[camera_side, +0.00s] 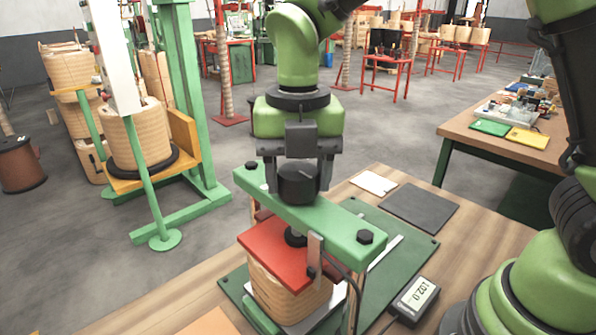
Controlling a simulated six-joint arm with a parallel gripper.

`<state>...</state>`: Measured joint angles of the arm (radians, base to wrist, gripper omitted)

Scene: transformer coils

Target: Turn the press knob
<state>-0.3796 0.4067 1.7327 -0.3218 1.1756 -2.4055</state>
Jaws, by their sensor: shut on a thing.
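The press knob (298,184) is a black ribbed cylinder on top of the green press beam (336,232). My gripper (299,178) points straight down over the beam, with one finger on each side of the knob, shut on it. Below the beam, a red plate (272,252) lies on a tan wound coil (285,297). A dark round foot shows between the beam and the red plate. The knob's far side is hidden.
The press stands on a green base plate (405,252) on a wooden table (490,236). A gauge with a digital display (416,298) sits at the front right. A dark grey mat (419,207) and a white card (373,183) lie behind. A green coil stand (184,100) is on the left.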

